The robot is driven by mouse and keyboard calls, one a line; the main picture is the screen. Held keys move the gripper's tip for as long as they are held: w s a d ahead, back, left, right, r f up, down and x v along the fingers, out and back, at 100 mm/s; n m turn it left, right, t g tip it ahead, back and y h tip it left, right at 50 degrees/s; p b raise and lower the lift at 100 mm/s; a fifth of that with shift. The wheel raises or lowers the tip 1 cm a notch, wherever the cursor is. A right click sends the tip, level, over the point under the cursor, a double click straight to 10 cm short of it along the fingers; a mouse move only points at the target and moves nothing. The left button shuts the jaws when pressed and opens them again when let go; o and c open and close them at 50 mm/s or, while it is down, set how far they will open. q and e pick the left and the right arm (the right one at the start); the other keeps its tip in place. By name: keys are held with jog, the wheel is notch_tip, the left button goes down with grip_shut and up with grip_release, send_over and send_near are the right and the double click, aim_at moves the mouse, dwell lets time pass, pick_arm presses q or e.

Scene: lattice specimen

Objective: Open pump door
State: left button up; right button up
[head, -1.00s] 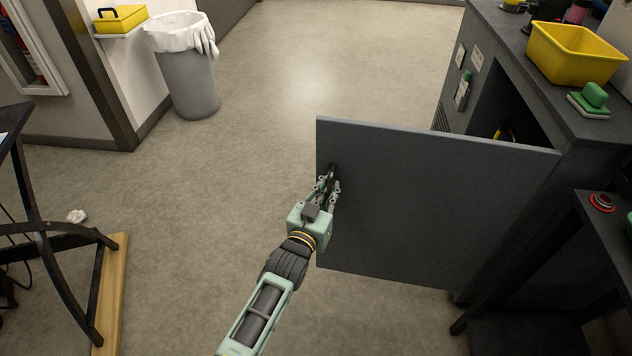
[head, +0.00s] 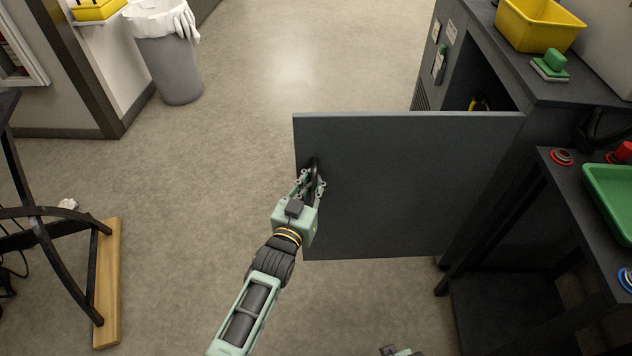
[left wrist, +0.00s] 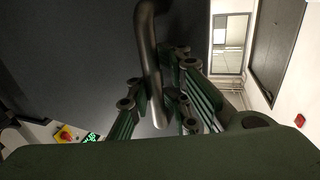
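The pump door (head: 410,185) is a flat dark grey panel. It stands swung well out from the dark cabinet (head: 500,150) on the right, and the cabinet's opening shows behind its top edge. A dark bar handle (head: 316,168) sits near the door's left, free edge. My left gripper (head: 313,182) is at this handle with its fingers on both sides. In the left wrist view the handle (left wrist: 150,60) passes between the green fingers, which look closed around it. A small part of my right gripper (head: 398,351) shows at the bottom edge; its fingers cannot be made out.
A dark side table (head: 570,195) with a green tray (head: 612,195) is at right. A black-legged stand (head: 105,285) is at left, a waste bin (head: 175,70) behind.

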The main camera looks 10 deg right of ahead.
pick_arm(q)
jog(key=o, duration=0.5)
jog(key=shift+a, duration=0.3)
jog(key=shift+d, duration=0.15)
jog(key=shift+s, duration=0.15)
jog(key=v, duration=1.1)
jog(key=shift+s, duration=0.35)
